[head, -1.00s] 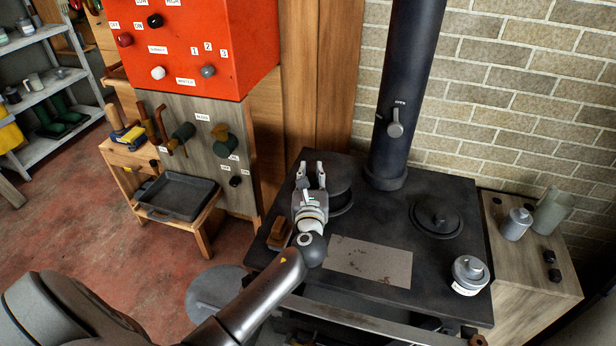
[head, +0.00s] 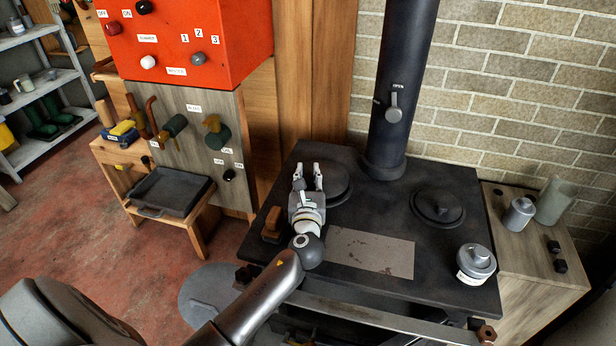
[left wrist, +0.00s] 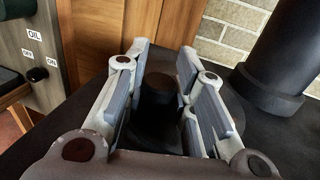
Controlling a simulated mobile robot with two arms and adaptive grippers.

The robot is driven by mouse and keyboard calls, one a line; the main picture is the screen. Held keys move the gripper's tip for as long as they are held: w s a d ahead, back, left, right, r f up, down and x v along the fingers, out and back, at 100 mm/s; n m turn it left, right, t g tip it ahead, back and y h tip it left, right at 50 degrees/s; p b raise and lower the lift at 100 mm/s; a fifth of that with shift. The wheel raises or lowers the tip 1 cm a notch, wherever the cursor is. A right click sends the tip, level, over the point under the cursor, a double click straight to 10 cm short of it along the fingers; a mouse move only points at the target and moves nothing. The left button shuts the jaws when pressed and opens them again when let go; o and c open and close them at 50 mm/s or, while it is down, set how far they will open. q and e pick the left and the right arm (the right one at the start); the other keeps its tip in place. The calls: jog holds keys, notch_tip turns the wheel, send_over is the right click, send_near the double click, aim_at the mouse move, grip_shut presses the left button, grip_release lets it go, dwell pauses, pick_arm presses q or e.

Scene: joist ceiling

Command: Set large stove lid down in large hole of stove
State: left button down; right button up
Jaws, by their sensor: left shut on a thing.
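The large dark stove lid (head: 338,183) is at the left rear of the black stove top (head: 392,172). It looks flat and level with the stove surface, at the place of the large hole. My left gripper (head: 309,180) is over the lid, with its fingers on either side of the lid's knob. In the left wrist view the dark knob (left wrist: 158,95) stands between the fingers (left wrist: 160,78), which are shut on it. The hole's edge is mostly hidden by the lid and gripper, so exact seating is hard to tell. My right gripper is out of view.
A smaller round lid (head: 438,207) lies on the stove's right side. The stovepipe (head: 396,100) rises behind. A grey canister (head: 475,262) stands at the front right and a wooden block (head: 271,225) at the left edge. The middle front has a bare plate (head: 370,250).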

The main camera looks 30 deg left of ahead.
pick_arm(q)
jog(key=shift+r, duration=0.25)
jog(key=shift+f, duration=0.1)
jog(key=shift+f, duration=0.45)
dwell(1.0)
jog(key=c, duration=1.1)
grip_release()
jog(key=shift+s+f, duration=0.1)
jog(key=shift+f, duration=0.05)
